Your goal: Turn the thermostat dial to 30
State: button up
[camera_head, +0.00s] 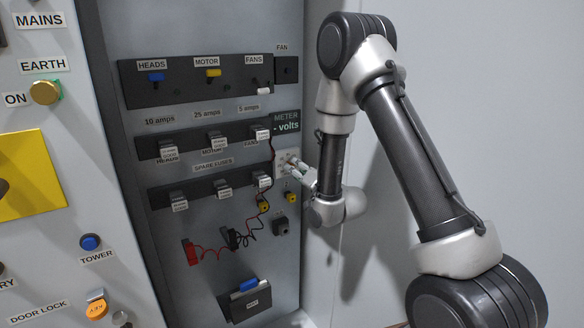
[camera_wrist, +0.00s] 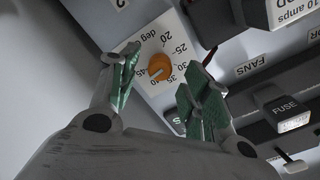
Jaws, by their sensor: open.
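The thermostat dial is a round orange knob (camera_wrist: 159,67) on a white plate (camera_wrist: 152,40) printed with "deg" and numbers from 20 upward, including 30 and 35. The plate appears rotated in the wrist view. Where the knob points is too small to read surely. My gripper (camera_wrist: 161,62) is open, its two green-padded fingers on either side of the knob in the picture. I cannot tell whether they touch it. In the head view, my gripper (camera_head: 296,166) is at the plate (camera_head: 284,158) below the meter label and hides the knob.
The meter display (camera_head: 286,122) is just above the plate. Fuse rows (camera_head: 215,140) and spare fuses (camera_head: 222,190) are close on the left. Below are yellow sockets (camera_head: 291,198), a black knob (camera_head: 281,225) and red and black leads (camera_head: 212,250). The wall (camera_head: 500,80) on the right is bare.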

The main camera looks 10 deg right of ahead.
jog(key=x, duration=0.4)
jog(key=c, duration=1.1)
jog(key=shift+o, duration=0.2)
